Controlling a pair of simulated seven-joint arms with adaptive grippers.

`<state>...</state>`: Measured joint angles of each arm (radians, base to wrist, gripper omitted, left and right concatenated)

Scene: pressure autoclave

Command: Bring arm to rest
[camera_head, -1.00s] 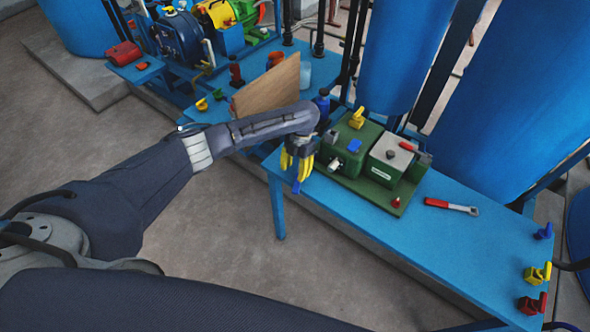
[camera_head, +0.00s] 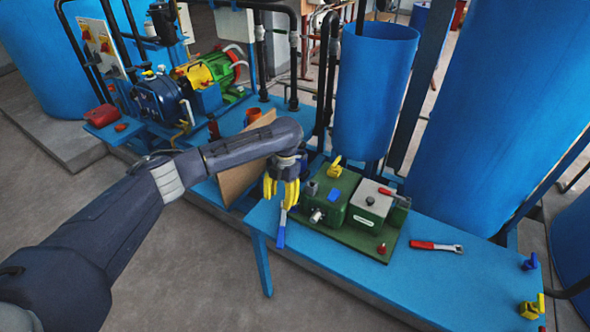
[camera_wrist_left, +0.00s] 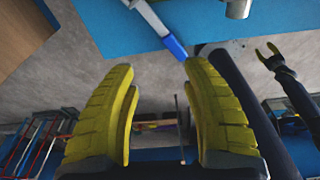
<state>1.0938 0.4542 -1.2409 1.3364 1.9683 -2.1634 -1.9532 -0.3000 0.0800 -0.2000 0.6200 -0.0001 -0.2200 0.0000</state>
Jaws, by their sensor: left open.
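My left gripper (camera_head: 281,203) has yellow fingers and points down over the left end of the blue bench, left of the green machine. Its fingers (camera_wrist_left: 160,85) are spread with nothing between them in the left wrist view. A blue-handled tool with a metal shaft (camera_head: 281,236) lies just below the fingertips at the bench's front edge. In the wrist view its blue handle (camera_wrist_left: 175,47) is beyond the fingertips and reaches the bench edge.
The green machine (camera_head: 348,208) stands on the blue bench (camera_head: 440,285). A red-handled wrench (camera_head: 436,246) lies to its right. A brown board (camera_head: 240,170) leans behind my left forearm. Blue tanks (camera_head: 372,85) stand behind. The grey floor in front is clear.

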